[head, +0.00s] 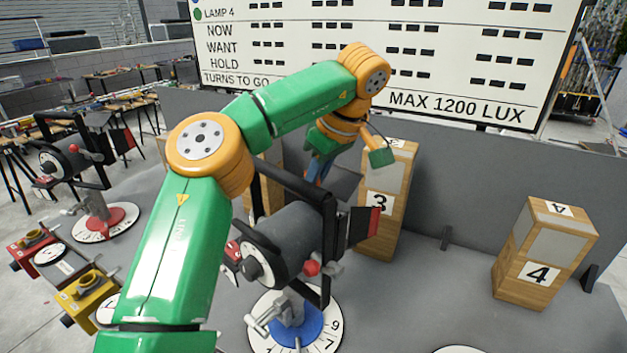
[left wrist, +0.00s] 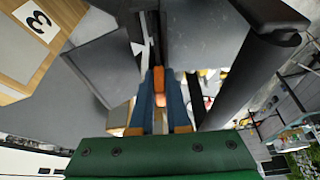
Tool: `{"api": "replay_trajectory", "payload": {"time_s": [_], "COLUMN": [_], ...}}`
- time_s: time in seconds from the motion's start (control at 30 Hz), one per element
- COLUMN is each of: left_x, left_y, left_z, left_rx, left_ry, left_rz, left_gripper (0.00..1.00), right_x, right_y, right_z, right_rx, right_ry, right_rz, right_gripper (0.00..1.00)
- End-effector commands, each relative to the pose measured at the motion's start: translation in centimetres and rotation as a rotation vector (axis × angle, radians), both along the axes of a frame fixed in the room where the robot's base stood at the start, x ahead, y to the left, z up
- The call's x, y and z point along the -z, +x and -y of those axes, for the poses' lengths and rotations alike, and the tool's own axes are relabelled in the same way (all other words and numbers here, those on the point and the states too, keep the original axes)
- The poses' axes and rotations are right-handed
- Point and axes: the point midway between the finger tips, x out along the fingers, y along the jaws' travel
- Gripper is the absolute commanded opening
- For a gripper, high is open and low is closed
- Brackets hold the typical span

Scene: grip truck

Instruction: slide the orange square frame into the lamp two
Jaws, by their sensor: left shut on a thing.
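My left gripper (head: 316,174) reaches down behind the dark lamp on the blue base (head: 268,238); which lamp is lamp two I cannot read from a label. Its blue fingers, also in the left wrist view (left wrist: 159,88), are shut on a thin orange piece (left wrist: 159,77), which looks like an edge of the orange square frame. The rest of the frame is hidden. In the left wrist view the dark lamp parts (left wrist: 205,45) are close to the fingertips; whether the frame touches them I cannot tell. My right gripper is not in view.
Wooden blocks marked 3 (head: 381,228) and 4 (head: 541,272) stand on the right. Another lamp on a red disc (head: 102,222) stands at the left, with red (head: 30,258) and yellow (head: 90,297) holders nearer. A grey wall (head: 470,190) runs behind the blocks.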

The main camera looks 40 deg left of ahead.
Motion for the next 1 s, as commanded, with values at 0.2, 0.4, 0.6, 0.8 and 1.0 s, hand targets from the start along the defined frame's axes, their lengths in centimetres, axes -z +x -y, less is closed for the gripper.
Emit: {"api": "replay_trajectory", "payload": {"time_s": [0.2, 0.4, 0.6, 0.8, 1.0], "left_x": [0.61, 0.58, 0.58, 0.55, 0.54], "left_y": [0.01, 0.0, -0.01, 0.03, 0.04], "left_z": [0.0, -0.01, -0.01, -0.01, -0.01], "left_rx": [-0.001, -0.001, -0.001, 0.0, 0.0], "left_ry": [0.0, 0.0, 0.0, 0.0, 0.0], "left_rz": [0.0, 0.0, 0.0, 0.002, 0.002], "left_gripper": [0.25, 0.49, 0.69, 0.69, 0.69], "right_x": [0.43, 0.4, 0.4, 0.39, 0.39], "right_y": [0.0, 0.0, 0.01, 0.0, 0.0], "right_z": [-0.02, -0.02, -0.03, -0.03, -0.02], "right_rx": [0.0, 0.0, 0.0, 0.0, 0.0], "right_ry": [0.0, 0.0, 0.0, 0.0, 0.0], "right_rz": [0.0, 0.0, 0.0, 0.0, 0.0], "right_gripper": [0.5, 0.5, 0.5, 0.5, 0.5]}}
